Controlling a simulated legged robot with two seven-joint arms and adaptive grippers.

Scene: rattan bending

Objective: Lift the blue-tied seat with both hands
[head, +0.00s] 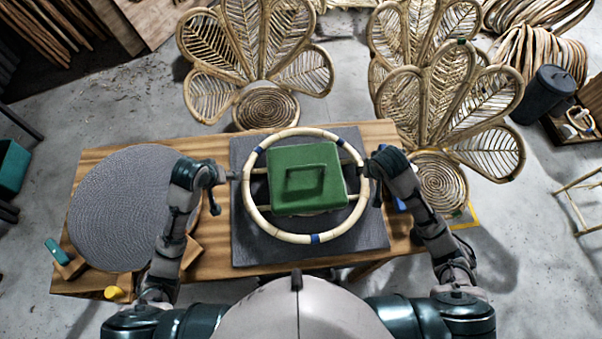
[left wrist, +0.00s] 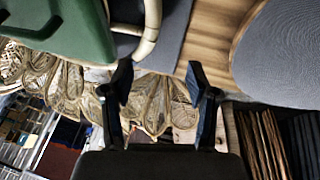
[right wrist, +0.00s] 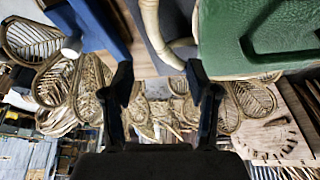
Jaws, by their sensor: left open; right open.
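The seat (head: 256,217) is a pale rattan ring with blue ties, lying around a green block (head: 325,165) on a dark grey mat (head: 375,240). My left gripper (head: 232,175) is at the ring's left side and my right gripper (head: 370,167) at its right side. In the left wrist view the open fingers (left wrist: 160,85) are empty, with the ring (left wrist: 150,30) above them. In the right wrist view the open fingers (right wrist: 160,85) are also empty, with the ring (right wrist: 153,25) above. Whether either gripper touches the ring is unclear.
A round grey woven mat (head: 118,210) covers the wooden table's left part. A yellow object (head: 115,294) and a teal-handled tool (head: 57,251) are at the front left. Rattan peacock chairs (head: 268,105) stand close behind the table. A dark bin (head: 548,92) is at the right.

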